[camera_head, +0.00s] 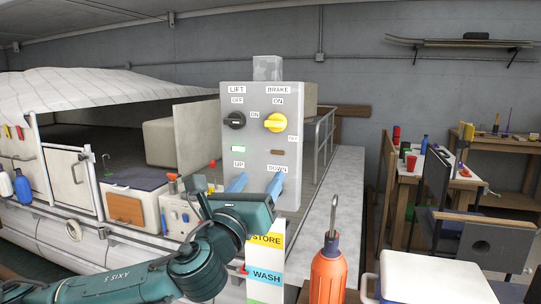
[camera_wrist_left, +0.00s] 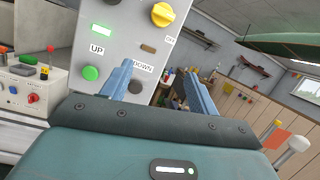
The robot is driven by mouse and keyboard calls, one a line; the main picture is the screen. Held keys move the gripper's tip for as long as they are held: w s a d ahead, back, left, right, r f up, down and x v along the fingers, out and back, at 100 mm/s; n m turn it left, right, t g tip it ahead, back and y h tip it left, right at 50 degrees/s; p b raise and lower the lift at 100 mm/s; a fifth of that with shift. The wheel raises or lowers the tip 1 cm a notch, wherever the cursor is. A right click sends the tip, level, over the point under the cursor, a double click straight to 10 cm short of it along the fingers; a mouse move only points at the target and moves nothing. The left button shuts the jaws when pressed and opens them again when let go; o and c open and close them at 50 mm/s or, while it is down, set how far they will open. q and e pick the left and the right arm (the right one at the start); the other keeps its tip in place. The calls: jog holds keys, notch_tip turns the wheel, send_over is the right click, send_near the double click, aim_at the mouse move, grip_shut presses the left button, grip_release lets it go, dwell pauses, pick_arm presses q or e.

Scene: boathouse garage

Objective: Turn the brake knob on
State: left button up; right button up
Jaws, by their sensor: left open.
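The yellow brake knob (camera_head: 275,122) is on the right half of a grey control box (camera_head: 259,190), under the labels BRAKE and ON. A label to its lower right appears to read OFF. Its grip lies nearly sideways; I cannot tell which mark it points to. It also shows at the top of the left wrist view (camera_wrist_left: 163,14). My left gripper (camera_head: 256,182) is open and empty in front of the box's lower part, below the knob. Its blue fingers (camera_wrist_left: 160,84) are apart, near the UP and DOWN labels. My right gripper is not in view.
A black lift knob (camera_head: 234,120) sits left of the yellow one. Below are a lit green lamp (camera_head: 238,149), a dark brown lamp (camera_head: 278,152) and a green button (camera_wrist_left: 90,73). An orange bottle-like object (camera_head: 329,270) with a metal hook stands front right. A covered boat (camera_head: 90,90) is left.

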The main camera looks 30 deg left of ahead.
aim_at(273, 123)
pick_arm(q)
notch_tip(273, 123, up, 4)
jog(key=s+m+t+y, duration=0.1)
jog(key=s+m, duration=0.1)
jog(key=p+x, duration=0.1)
jog(key=x, duration=0.3)
jog(key=p+x, duration=0.1)
jog(key=x, duration=0.3)
jog(key=p+x, duration=0.2)
jog(key=x, duration=0.2)
jog(key=shift+w+a, duration=0.1)
jog(key=shift+a, duration=0.25)
jog(key=shift+w+a+r, duration=0.1)
jog(key=shift+w, duration=0.3)
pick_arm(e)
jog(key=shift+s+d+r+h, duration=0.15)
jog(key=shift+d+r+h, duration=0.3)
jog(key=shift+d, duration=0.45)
pick_arm(q)
jog(key=c, duration=1)
jog(key=shift+o, duration=0.2)
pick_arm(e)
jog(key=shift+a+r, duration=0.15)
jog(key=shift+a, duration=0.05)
